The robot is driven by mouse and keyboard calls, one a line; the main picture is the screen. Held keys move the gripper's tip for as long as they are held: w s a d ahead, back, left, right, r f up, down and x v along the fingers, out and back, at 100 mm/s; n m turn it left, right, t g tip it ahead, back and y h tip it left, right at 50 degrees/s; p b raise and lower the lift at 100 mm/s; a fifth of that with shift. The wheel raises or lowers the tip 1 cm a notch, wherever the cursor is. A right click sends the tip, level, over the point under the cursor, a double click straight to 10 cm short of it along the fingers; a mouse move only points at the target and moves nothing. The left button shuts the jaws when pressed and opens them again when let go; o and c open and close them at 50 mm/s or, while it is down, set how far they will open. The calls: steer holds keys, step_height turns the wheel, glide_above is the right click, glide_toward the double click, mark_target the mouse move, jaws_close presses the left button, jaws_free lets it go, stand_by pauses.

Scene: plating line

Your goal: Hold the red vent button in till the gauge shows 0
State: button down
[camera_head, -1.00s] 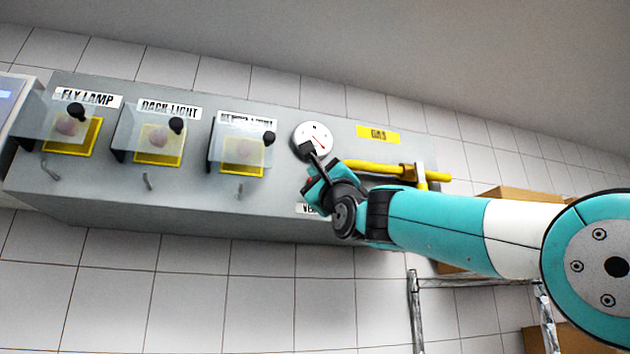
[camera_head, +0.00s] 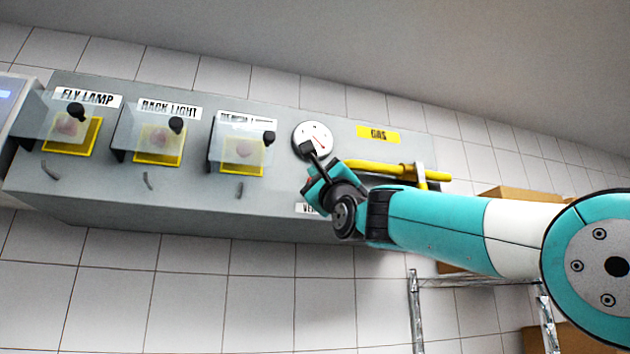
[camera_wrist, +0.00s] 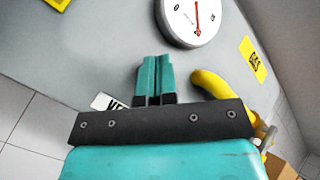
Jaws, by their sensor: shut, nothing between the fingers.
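The white round gauge (camera_head: 312,138) with a red needle is on the grey panel; it also shows in the wrist view (camera_wrist: 182,18). Its numbers are too small to read, so I cannot tell the value. My gripper (camera_head: 313,185) is shut and empty, just below the gauge. In the wrist view its teal fingertips (camera_wrist: 154,62) are together, pointing at the panel face. The red vent button is not visible; the fingers hide the panel there. I cannot tell whether they touch it. A partly covered white label starting "VE" (camera_head: 305,209) is beneath the gripper.
A yellow pipe (camera_head: 372,166) with a valve runs right of my gripper, close to it, under a yellow GAS label (camera_head: 378,135). Three clear-covered switches stand to the left, the nearest at the panel's middle (camera_head: 240,150). A metal rack (camera_head: 470,282) stands below right.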

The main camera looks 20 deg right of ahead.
stand_by(0.5)
steer(key=shift+w, duration=0.4)
steer(key=shift+w+p, duration=0.3)
steer(key=shift+w, duration=0.2)
stand_by(2.1)
stand_by(1.2)
steer(key=shift+s+b, duration=0.8)
steer(key=shift+s, duration=0.05)
steer(key=shift+s, duration=0.1)
steer(key=shift+s+b, duration=1.8)
steer(key=shift+s, duration=0.65)
